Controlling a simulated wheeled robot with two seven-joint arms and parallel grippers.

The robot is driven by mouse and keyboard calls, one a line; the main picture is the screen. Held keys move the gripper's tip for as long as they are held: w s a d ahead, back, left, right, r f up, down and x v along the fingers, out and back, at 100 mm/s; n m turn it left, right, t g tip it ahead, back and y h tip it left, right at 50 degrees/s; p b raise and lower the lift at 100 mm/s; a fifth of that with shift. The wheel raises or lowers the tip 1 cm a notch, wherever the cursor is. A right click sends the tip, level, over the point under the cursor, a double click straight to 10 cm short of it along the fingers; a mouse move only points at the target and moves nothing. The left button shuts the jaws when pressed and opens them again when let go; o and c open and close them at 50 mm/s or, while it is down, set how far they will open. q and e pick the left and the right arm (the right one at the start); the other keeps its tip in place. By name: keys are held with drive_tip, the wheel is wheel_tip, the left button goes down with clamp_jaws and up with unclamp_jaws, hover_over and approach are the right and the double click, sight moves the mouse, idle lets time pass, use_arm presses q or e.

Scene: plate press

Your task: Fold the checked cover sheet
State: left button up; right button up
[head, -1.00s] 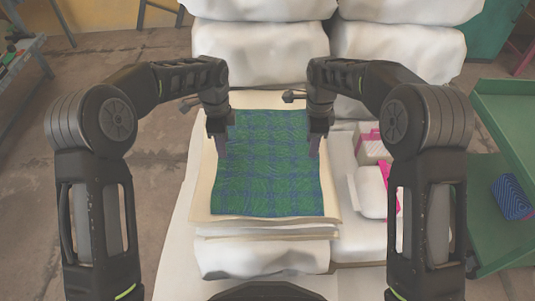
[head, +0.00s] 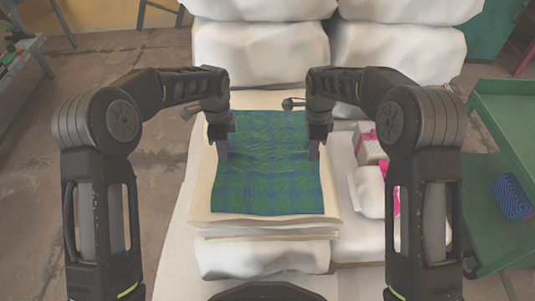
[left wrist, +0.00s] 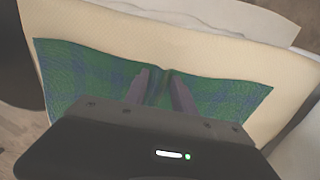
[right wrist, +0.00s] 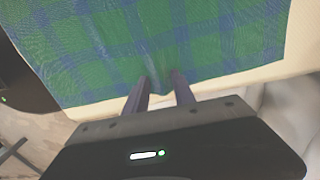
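The checked cover sheet (head: 268,185), green with blue checks, lies nearly flat on a cream stack (head: 203,190). My left gripper (head: 223,152) is at its left edge, its fingers close together with the cloth puckered between the tips in the left wrist view (left wrist: 162,76). My right gripper (head: 313,152) is at its right edge, and the right wrist view (right wrist: 160,80) shows the cloth drawn up between its fingertips. Both appear shut on the sheet. Creases run across the sheet between the grippers. The fingers hide small parts of both side edges.
Large white bales (head: 260,55) stand behind the sheet. To the right are a white box with a pink ribbon (head: 370,145) and a green cart (head: 500,130) holding a blue patterned item (head: 511,196). The front of the sheet is clear.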

use_arm(q)
drive_tip(key=shift+f, duration=0.1)
clamp_jaws()
use_arm(e)
clamp_jaws()
idle(0.5)
drive_tip(key=shift+r, duration=0.1)
